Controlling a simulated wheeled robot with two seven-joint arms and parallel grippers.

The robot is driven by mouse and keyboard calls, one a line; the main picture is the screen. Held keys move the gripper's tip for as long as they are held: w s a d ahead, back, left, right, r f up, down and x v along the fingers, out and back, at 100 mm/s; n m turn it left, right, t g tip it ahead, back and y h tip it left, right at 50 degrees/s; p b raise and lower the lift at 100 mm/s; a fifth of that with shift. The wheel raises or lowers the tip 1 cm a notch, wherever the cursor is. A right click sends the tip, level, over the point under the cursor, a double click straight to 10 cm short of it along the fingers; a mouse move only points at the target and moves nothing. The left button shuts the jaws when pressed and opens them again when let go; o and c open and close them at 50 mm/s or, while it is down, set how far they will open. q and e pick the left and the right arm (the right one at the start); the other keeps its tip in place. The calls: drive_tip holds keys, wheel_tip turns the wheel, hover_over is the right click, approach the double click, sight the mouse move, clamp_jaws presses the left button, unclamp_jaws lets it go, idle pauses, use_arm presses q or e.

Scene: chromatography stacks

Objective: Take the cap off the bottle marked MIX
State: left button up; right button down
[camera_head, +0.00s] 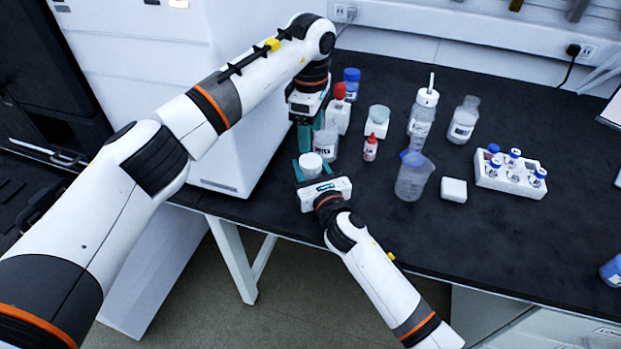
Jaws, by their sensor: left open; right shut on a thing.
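A clear bottle with a white label (326,143) stands near the left end of the black bench; I cannot read its label surely as MIX. My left gripper (311,130) is open and points down at this bottle's left side, hiding its top. Its contact with the bottle cannot be told. My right gripper (312,172) reaches in from the front edge and is shut on a white round cap-like piece (311,162), just in front of the bottle. Whether anything is under this piece is hidden.
Close by are a red-capped bottle (341,112), a small red-tipped dropper bottle (370,147), a beaker (414,178) and a white-topped bottle (422,118). A vial rack (508,178) stands right.

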sight(310, 160)
use_arm(q)
drive_tip(key=n, duration=0.3)
drive_tip(key=shift+n, duration=0.3)
drive_tip(key=shift+f+n, duration=0.1)
drive_tip(key=shift+n, duration=0.2)
drive_tip(key=shift+f, duration=3.9)
drive_tip(key=c, duration=1)
drive_tip(key=n, duration=0.4)
